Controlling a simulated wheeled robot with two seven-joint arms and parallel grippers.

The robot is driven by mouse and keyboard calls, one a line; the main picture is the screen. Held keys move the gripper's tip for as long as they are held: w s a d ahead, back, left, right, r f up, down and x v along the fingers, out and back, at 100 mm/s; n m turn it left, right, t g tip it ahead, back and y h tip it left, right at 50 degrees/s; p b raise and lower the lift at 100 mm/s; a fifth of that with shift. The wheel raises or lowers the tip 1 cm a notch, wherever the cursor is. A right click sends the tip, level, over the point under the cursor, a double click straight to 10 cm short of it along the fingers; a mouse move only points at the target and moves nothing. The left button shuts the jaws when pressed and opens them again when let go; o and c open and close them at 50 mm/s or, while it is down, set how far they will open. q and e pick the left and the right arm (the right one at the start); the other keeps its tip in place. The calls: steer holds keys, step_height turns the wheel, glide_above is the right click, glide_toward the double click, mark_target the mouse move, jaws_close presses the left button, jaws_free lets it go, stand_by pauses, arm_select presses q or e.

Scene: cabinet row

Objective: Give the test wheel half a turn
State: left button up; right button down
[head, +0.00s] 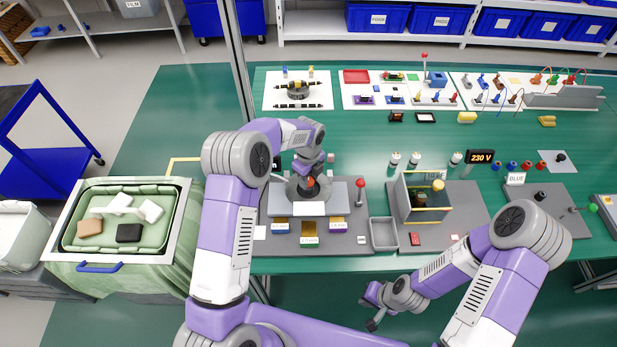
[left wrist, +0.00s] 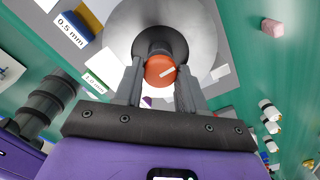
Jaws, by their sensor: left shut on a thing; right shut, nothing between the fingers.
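The test wheel shows in the left wrist view as a broad grey disc (left wrist: 205,25); its dark hub has an orange-red cap (left wrist: 160,69) with a small pale mark. In the head view the orange-red cap (head: 310,181) shows below my left gripper (head: 312,176), and the arm hides part of the wheel. My left gripper, in its wrist view (left wrist: 160,85), has one finger on each side of the capped hub and is shut on it. My right gripper (head: 373,322) is shut and empty, low in front of the bench edge.
A red-topped lever (head: 360,190) stands close at the right. A grey tray (head: 383,233) and an open box (head: 428,215) lie further right. Free green bench lies behind.

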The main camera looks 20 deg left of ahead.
arm_select(q)
steer(key=n, duration=0.4)
steer(key=shift+b, duration=0.4)
steer(key=n, duration=0.5)
steer(key=shift+b, duration=0.3)
steer(key=n, duration=0.9)
steer(key=shift+r+b, duration=0.1)
steer(key=shift+b, duration=0.2)
steer(key=n, duration=0.4)
steer(key=shift+n, duration=0.3)
steer(key=n, duration=0.4)
steer(key=n+p, duration=0.1)
steer(key=n, duration=0.4)
steer(key=shift+n+p, duration=0.5)
steer(key=shift+n, duration=1.7)
